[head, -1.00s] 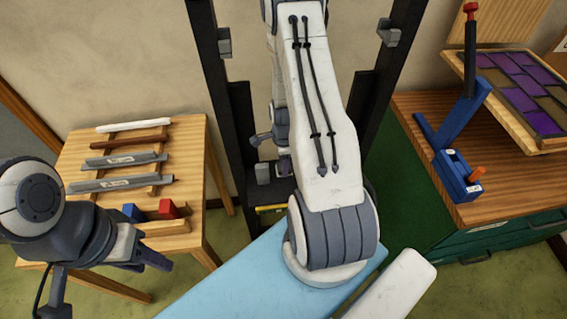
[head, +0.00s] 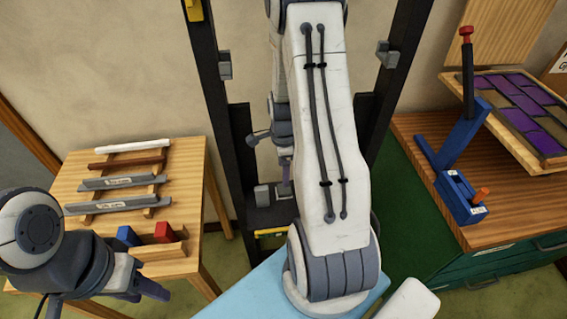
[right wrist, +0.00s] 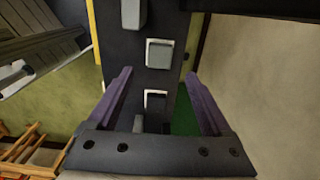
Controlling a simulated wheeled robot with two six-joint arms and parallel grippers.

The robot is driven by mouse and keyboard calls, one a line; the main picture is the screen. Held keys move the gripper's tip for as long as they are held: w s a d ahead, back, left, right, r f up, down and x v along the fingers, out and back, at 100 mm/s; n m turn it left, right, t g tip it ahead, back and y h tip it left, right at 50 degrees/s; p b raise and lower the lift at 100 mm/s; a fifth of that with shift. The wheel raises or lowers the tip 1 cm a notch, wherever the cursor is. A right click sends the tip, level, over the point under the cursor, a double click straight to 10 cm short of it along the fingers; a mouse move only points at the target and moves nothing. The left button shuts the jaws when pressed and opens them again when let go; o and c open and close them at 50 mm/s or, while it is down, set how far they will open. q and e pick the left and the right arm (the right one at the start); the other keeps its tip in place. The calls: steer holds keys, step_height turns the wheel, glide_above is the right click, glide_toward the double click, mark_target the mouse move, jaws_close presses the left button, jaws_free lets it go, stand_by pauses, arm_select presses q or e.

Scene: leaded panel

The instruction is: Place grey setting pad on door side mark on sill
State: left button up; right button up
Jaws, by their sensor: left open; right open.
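In the right wrist view a grey setting pad (right wrist: 160,53) lies on the black sill (right wrist: 172,20), with a thin pale edge around it. Nearer my gripper, a white square outline mark (right wrist: 155,92) shows on the sill. My right gripper (right wrist: 158,74) is open, its purple fingers on either side of the sill and apart from the pad. In the head view a grey pad (head: 262,195) shows on the sill, left of my right gripper, which my arm mostly hides. My left gripper (head: 145,291) is open and empty in front of the wooden table.
The wooden table (head: 190,170) at left holds a rack of bars, a blue block (head: 127,236) and a red block (head: 168,232). Black uprights (head: 212,100) with grey clips flank the sill. At right, a bench (head: 415,150) carries a blue tool (head: 460,150) and the leaded panel (head: 525,105).

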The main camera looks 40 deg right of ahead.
steer(key=shift+r, duration=1.9)
